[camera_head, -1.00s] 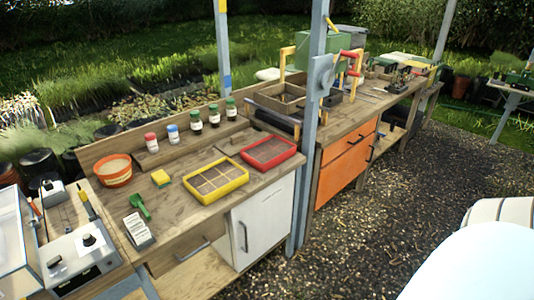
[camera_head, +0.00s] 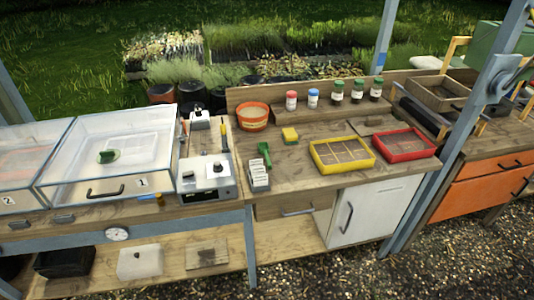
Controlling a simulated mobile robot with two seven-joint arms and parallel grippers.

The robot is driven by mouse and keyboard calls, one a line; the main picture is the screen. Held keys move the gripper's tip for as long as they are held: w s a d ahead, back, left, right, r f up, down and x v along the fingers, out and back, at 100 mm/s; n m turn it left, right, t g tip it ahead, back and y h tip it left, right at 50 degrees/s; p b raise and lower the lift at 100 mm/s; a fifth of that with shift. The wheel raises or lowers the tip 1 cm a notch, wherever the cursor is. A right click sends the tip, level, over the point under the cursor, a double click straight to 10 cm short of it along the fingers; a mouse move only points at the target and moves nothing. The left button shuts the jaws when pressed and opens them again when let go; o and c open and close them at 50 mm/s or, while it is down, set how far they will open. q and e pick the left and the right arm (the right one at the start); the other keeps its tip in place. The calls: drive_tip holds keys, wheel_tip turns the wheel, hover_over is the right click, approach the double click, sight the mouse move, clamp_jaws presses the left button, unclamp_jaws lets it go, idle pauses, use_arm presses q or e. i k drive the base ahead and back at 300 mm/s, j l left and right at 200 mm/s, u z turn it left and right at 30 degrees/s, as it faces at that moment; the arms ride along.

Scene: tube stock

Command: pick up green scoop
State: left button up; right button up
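A green scoop (camera_head: 265,153) lies on the wooden bench (camera_head: 300,180), just behind a white rack of labels (camera_head: 258,176). It is left of a small yellow block (camera_head: 290,135). A second small green thing (camera_head: 108,156) shows inside the clear box marked 1 (camera_head: 70,175); its exact shape is hard to tell through the cover. Neither of my grippers is in view.
A yellow-rimmed tray (camera_head: 342,167) and a red-rimmed tray (camera_head: 403,157) sit on the right of the bench. An orange pot (camera_head: 252,117) and several small bottles stand behind. A grey device with a knob (camera_head: 207,178) is left of the scoop. Gravel (camera_head: 340,275) is in front.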

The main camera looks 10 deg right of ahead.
sight(266, 156)
drive_tip(key=z, duration=1.4)
drive_tip(key=i+u, duration=0.2)
drive_tip(key=u, duration=0.25)
drive_tip(key=i+l+u, duration=0.1)
drive_tip(key=u, duration=0.35)
drive_tip(key=i+l+u, duration=0.35)
drive_tip(key=i+l, duration=0.5)
drive_tip(key=l, duration=0.15)
